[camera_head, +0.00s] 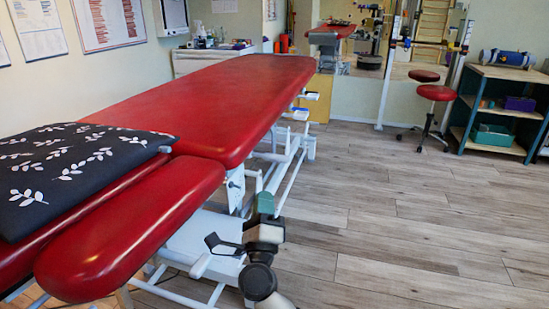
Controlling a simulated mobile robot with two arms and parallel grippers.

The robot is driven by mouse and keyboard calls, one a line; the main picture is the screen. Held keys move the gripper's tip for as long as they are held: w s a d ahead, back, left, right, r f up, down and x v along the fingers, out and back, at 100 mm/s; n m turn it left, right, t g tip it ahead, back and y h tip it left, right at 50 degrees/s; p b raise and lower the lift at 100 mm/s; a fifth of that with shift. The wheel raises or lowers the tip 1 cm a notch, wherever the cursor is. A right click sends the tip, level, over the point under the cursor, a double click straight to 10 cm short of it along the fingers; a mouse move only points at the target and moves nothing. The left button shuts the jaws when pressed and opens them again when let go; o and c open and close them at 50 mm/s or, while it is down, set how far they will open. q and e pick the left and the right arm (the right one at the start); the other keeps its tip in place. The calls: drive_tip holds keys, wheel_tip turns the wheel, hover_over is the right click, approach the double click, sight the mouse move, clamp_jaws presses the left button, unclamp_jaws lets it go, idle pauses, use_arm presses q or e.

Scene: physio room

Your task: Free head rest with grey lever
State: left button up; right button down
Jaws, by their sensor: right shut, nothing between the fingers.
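The red treatment table runs from the near left to the back middle. Its near head rest section (18,262) is at the left, partly covered by a dark cushion with white leaves. A red padded side piece (130,232) lies along it. A pale grey lever-like part (201,265) shows under the padding; I cannot tell for sure that it is the grey lever. My right gripper (212,243) is below the padding's right edge, close to this part, with its jaws shut and empty. I cannot tell whether they touch. My left gripper is not in view.
The table's white frame (290,165) and blue-tipped levers (300,110) stand beyond my right arm. Wood floor is clear at the right. A red stool (436,93) and a shelf unit (500,115) stand at the back right.

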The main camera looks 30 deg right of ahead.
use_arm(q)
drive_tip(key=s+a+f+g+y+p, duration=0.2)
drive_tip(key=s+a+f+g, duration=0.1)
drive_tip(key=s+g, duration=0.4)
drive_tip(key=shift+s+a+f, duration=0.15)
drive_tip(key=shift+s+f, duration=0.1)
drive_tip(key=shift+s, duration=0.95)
use_arm(e)
drive_tip(key=w+d+f+m+g+y, duration=0.1)
drive_tip(key=w+d+f+m+g, duration=0.2)
drive_tip(key=w+m+g, duration=0.6)
drive_tip(key=f+m, duration=0.1)
drive_tip(key=m, duration=0.5)
drive_tip(key=shift+w+d+f, duration=0.2)
drive_tip(key=shift+w+d, duration=0.1)
drive_tip(key=shift+d, duration=0.1)
drive_tip(key=shift+d, duration=0.1)
